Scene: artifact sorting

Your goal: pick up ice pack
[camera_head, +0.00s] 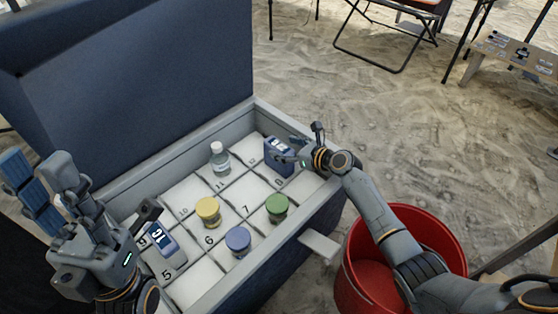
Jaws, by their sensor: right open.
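A dark blue ice pack (277,158) with white markings stands upright at the far right of the open cooler box. My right gripper (302,145) is open, close beside its right side; one finger overlaps it in the picture, and I cannot tell whether they touch. A second blue and grey pack (165,246) with white markings lies near the cell marked 5. My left gripper (96,192) is at the left, over the box's near left side, with its fingers spread and nothing visible between them.
The cooler box (175,159) has numbered cells and a raised lid (150,80). Inside are a clear bottle (220,160) and jars with yellow (208,208), green (277,206) and blue (238,240) lids. A red bucket (435,230) stands under my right arm.

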